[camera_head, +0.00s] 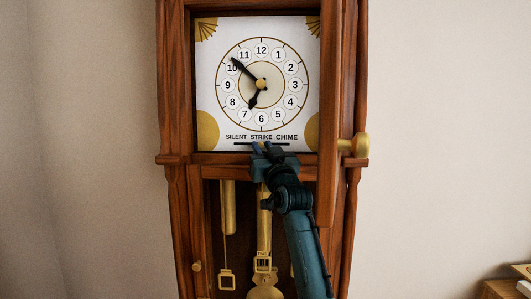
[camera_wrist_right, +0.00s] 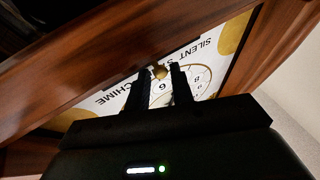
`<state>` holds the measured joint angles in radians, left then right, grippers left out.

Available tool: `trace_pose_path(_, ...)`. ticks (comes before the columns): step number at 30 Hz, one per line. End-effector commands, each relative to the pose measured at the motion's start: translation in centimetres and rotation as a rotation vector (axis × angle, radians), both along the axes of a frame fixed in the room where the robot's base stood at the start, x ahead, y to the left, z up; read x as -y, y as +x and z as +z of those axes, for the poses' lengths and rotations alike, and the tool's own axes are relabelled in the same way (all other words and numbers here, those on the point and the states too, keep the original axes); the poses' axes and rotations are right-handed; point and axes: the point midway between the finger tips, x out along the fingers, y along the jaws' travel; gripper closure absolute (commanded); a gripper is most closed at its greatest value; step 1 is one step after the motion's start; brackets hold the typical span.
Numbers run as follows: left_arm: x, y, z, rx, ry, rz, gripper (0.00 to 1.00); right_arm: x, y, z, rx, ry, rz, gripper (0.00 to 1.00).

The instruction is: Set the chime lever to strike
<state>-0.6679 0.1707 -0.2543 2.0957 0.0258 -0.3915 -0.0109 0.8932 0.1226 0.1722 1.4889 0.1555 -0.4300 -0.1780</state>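The white clock dial (camera_head: 210,100) carries the words SILENT, STRIKE and CHIME above a dark horizontal slot (camera_head: 284,144). In the right wrist view, the small brass chime lever knob (camera_wrist_right: 159,71) shows between the two dark fingertips of my right gripper (camera_wrist_right: 163,70). The fingers stand apart on either side of it; firm contact is not clear. In the head view, my right gripper (camera_head: 262,147) is at the slot, just under STRIKE, and hides the lever. The lever's exact setting cannot be told. My left gripper is in neither view.
The wooden clock door (camera_head: 328,110) stands open at the right of the dial, with a brass knob (camera_head: 359,145). A wooden rail (camera_head: 222,158) runs below the dial. Brass weights (camera_head: 228,205) and a pendulum (camera_head: 264,288) hang below, near my right arm.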

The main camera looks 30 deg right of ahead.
Motion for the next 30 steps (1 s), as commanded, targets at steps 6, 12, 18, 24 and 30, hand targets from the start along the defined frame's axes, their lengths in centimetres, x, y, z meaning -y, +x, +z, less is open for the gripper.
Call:
trace_pose_path(6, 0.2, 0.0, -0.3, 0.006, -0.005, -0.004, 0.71, -0.2, -1.5, -0.9, 0.0, 0.0, 0.0, 0.77)
trace_pose_path(12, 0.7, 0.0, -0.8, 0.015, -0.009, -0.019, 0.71, -0.8, -5.1, -2.5, 0.0, 0.0, 0.0, 0.77)
trace_pose_path(18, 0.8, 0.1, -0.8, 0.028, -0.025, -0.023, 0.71, -1.4, -8.8, -4.0, 0.0, 0.0, 0.0, 0.77)
trace_pose_path(24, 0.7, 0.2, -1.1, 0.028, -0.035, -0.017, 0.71, -1.8, -11.2, -4.9, 0.0, 0.0, 0.0, 0.77)
trace_pose_path(30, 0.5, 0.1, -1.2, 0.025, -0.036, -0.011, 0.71, -1.9, -12.0, -5.1, -0.001, 0.001, 0.0, 0.77)
